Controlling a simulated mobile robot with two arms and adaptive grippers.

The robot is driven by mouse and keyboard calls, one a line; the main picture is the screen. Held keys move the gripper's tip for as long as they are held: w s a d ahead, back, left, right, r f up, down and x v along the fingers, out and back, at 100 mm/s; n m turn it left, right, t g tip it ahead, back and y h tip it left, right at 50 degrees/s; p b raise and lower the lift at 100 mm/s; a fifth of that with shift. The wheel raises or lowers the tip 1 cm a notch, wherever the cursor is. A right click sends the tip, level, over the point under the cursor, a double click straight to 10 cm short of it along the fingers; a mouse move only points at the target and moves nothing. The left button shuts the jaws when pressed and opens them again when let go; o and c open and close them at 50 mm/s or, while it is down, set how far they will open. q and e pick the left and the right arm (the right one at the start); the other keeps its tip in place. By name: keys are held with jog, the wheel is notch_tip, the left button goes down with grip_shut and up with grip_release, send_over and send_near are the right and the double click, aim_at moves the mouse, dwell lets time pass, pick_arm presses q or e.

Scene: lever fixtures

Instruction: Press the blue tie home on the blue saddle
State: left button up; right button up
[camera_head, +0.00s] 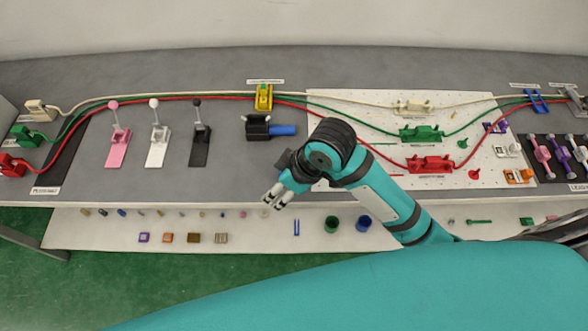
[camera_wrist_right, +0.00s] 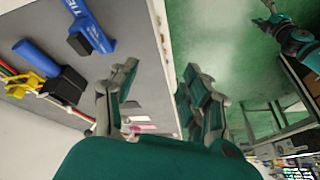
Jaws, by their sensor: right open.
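A blue frame-like piece (camera_head: 537,100) sits on the cable run at the right of the bench; I take it for the blue saddle and cannot tell whether a tie is on it. A small two-pronged blue piece (camera_head: 297,227) lies on the lower shelf; it may be the blue tie. My right gripper (camera_head: 277,194) is open and empty at the bench's front edge, and its spread fingers show in the right wrist view (camera_wrist_right: 158,90). A blue tool with "TIE" lettering and a black end (camera_wrist_right: 90,30) lies near it. A small arm at upper right seems mine; its jaws are unclear.
A yellow saddle (camera_head: 263,97) and a black block with a blue cylinder (camera_head: 283,130) stand mid-bench. Pink, white and black levers (camera_head: 157,145) stand left. Green (camera_head: 421,133) and red (camera_head: 431,164) fixtures sit on the white board. Cups (camera_head: 331,224) stand on the lower shelf.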

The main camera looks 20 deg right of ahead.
jog(key=w+d+r+n+g+h, duration=0.1)
jog(key=w+d+r+n+h, duration=0.1)
jog(key=w+d+r+n, duration=0.3)
jog(key=w+d+r+n+g+h, duration=0.1)
jog(key=w+r+g+h, duration=0.1)
jog(key=r, duration=0.5)
jog(key=f, duration=0.6)
jog(key=f+p, duration=0.1)
jog(key=f, duration=0.4)
jog(key=shift+a+f, duration=0.2)
jog(key=shift+f, duration=0.15)
jog(key=shift+w+a+f+p, duration=0.15)
jog(key=shift+f+p, duration=0.1)
jog(key=shift+f, duration=1.1)
jog(key=shift+a+f+p, duration=0.1)
jog(key=shift+f+p, duration=0.1)
jog(key=shift+f, duration=1.15)
pick_arm(q)
jog(key=shift+a+r, duration=0.2)
jog(key=shift+r, duration=0.3)
jog(key=shift+a+r, duration=0.2)
jog(key=shift+r, duration=0.25)
pick_arm(e)
jog(key=c, duration=0.9)
